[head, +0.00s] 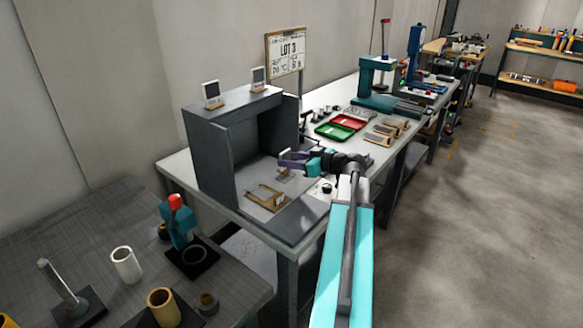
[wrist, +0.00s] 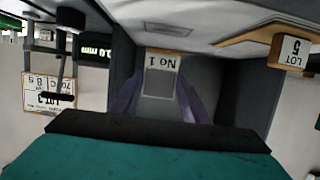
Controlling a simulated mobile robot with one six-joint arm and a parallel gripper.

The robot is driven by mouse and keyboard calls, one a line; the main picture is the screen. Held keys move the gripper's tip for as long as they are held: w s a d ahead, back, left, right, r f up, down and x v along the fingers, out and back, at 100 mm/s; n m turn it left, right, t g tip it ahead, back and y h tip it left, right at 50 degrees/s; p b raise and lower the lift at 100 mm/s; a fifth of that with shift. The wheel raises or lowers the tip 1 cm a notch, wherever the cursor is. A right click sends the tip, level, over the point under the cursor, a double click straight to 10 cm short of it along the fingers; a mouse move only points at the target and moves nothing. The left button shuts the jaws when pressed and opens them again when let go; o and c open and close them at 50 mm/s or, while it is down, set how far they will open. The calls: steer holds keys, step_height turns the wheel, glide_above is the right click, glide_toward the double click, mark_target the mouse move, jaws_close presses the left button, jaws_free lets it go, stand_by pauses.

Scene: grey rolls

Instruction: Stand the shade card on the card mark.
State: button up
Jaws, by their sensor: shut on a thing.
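The shade card (wrist: 161,76), pale with a grey patch and the print "No 1", is between the two purple fingers of my gripper (wrist: 160,100). The wrist view is upside down. In the head view, my gripper (head: 284,158) is at the open front of the grey booth (head: 226,150), above its floor. It is shut on the card, a small pale piece of which shows below the fingers. A grey rectangle (wrist: 168,29) lies on the booth floor beyond the card; I cannot tell for sure that it is the card mark. Any gap under the card is unclear.
A wooden stand (head: 265,195) with a "LOT 5" tag (wrist: 291,50) is on the booth floor close by. Two small cards (head: 211,93) (head: 258,77) stand on the booth's top. Booth walls bound the space. Red and green trays (head: 348,122) lie on the bench to the right.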

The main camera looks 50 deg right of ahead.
steer(key=shift+f, duration=1.45)
steer(key=shift+f, duration=0.2)
steer(key=o, duration=1.1)
steer(key=shift+o, duration=0.2)
steer(key=shift+r, duration=0.25)
steer(key=b+v, duration=0.1)
steer(key=v, duration=1.1)
